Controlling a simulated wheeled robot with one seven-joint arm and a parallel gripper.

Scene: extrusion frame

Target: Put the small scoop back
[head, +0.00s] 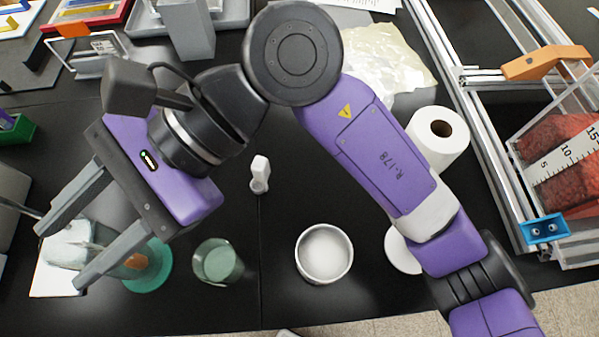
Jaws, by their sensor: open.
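My gripper (63,255) is open at the lower left, its two grey fingers spread apart. A pale, partly clear object (70,240) shows between and beyond the fingers, over a white square (45,281); I cannot tell whether it is the small scoop or whether a finger touches it. A small white piece (260,173) with a blocky top and a rounder lower end is on the black table near the middle, well to the right of my gripper; it may be a scoop, but its shape is too small to be sure.
A green round dish (155,270) with an orange-brown spot near it and a clear cup (217,262) are right of my fingers. A white bowl (324,254) and a paper roll (438,138) stand farther right. A metal extrusion frame (480,150) borders the right side.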

